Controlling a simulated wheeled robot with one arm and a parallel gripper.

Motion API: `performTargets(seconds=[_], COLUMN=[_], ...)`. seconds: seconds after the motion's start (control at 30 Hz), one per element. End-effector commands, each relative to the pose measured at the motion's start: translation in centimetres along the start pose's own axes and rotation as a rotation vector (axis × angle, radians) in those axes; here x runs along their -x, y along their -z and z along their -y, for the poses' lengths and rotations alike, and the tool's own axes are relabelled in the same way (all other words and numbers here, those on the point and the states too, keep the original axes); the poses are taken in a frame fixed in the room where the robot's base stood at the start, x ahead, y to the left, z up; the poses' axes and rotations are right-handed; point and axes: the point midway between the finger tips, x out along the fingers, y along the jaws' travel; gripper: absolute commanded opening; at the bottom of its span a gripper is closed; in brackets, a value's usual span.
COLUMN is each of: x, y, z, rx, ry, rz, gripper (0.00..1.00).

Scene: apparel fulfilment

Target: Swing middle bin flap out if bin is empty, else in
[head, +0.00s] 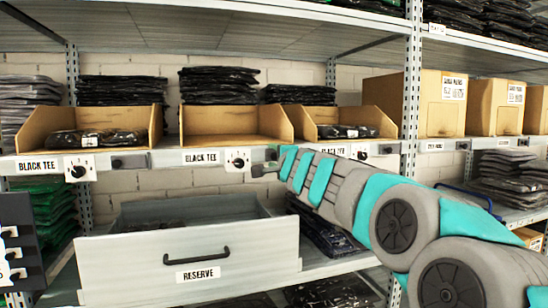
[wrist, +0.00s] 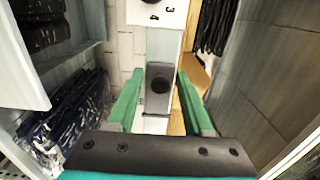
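The middle bin (head: 235,122) is an open cardboard bin on the shelf, above a "BLACK TEE" label. Its visible inside shows no packages. A white dial (head: 238,159) sits on the shelf edge to the right of that label; a dial also shows at the top of the wrist view (wrist: 156,12). The middle flap (wrist: 159,88) is a small dark grey plate with a round dark spot. In the head view it is mostly hidden by my gripper (head: 270,162). In the wrist view my gripper (wrist: 159,76) is open, its green fingers on either side of the flap, with visible gaps.
The left bin (head: 30,130) and right bin (head: 300,122) hold black packages. The left flap (head: 130,162) lies along the shelf edge. A grey reserve drawer (head: 120,262) stands pulled out below. A metal upright (head: 411,90) rises to the right, behind my arm.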

Motion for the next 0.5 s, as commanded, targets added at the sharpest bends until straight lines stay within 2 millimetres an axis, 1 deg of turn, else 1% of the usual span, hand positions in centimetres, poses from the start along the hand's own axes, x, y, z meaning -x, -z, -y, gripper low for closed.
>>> performTargets(seconds=[0.03, 0.07, 0.4, 0.43, 0.5], x=[0.01, 0.01, 0.01, 0.01, 0.01], y=[0.0, 0.0, 0.0, 0.0, 0.0], z=[0.01, 0.0, -0.02, -0.03, -0.03], rx=[0.0, 0.0, 0.0, 0.0, 0.0], ry=[0.0, 0.0, 0.0, -0.001, -0.001], rz=[0.0, 0.0, 0.0, 0.0, 0.0], gripper=[0.44, 0.41, 0.02, 0.0, 0.0])
